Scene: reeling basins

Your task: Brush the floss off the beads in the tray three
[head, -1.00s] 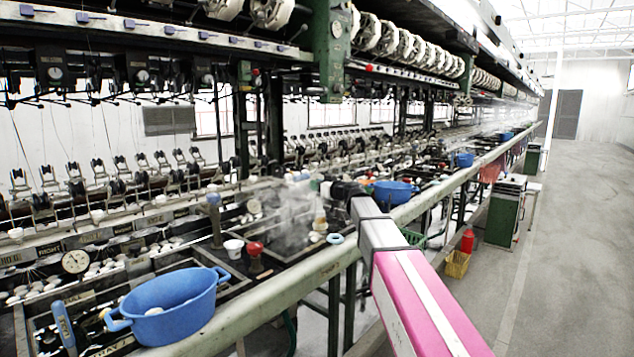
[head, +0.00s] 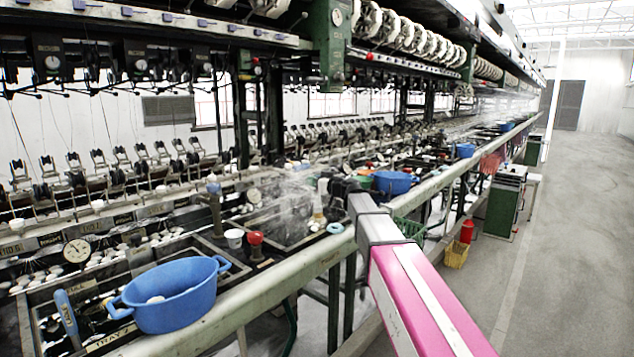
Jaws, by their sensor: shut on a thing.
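My gripper (head: 326,188) is at the end of my grey and pink arm, over the back right part of a steaming dark tray (head: 305,243). It is shut on a pale, upright tool that looks like a brush (head: 318,207); the fingers are small and partly veiled by steam. The tool's lower end is close to the tray, but I cannot tell whether it touches anything. I cannot read this tray's number.
A blue basin (head: 172,300) and a blue-handled tool (head: 66,312) are at the nearer tray. A red-topped knob (head: 255,240), a white cup (head: 234,237) and a brown upright handle (head: 215,205) stand left of the steaming tray. A green rail (head: 265,288) runs along the front.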

